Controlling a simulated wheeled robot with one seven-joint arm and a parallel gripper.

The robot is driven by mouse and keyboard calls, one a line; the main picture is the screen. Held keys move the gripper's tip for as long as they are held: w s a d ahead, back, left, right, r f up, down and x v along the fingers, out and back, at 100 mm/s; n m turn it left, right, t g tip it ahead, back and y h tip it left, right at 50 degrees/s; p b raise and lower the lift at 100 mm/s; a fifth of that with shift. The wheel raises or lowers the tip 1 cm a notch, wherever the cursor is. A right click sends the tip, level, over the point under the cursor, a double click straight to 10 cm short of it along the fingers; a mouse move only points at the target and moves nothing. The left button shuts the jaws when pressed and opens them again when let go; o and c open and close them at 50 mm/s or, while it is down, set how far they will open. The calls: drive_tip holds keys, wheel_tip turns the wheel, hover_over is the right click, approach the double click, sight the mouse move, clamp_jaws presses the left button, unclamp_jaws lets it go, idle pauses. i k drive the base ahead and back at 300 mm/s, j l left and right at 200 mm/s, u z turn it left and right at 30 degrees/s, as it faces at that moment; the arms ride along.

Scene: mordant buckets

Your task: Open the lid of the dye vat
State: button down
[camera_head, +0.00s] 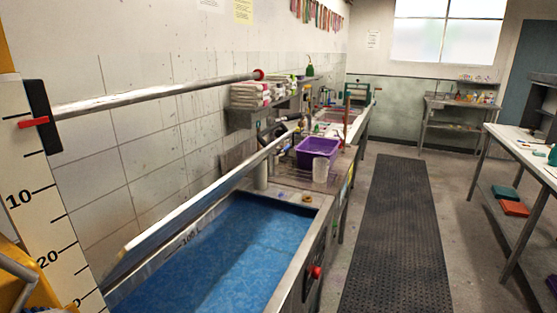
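The dye vat (309,243) is a long metal trough in the camera_head view, at lower middle. Blue liquid (225,245) shows inside it. A long shiny metal panel (205,199), which looks like the vat's lid, is tilted up along the left side and seen nearly edge-on. The liquid shows to the right of and below this panel. A red knob (316,271) is on the vat's right front wall. I cannot make out my gripper in this view, nor anything touching the panel.
A horizontal metal bar (160,95) crosses the upper left beside a scaled column (30,190). A purple tub (318,151) and a clear beaker (320,170) stand beyond the vat. A dark mat (398,220) lies along the open aisle. A table (535,160) stands at right.

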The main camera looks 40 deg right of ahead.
sight(140, 246)
drive_tip(key=i+j+z, duration=0.15)
drive_tip(key=i+z, duration=0.3)
drive_tip(key=i+j+z, duration=0.35)
drive_tip(key=i+z, duration=0.15)
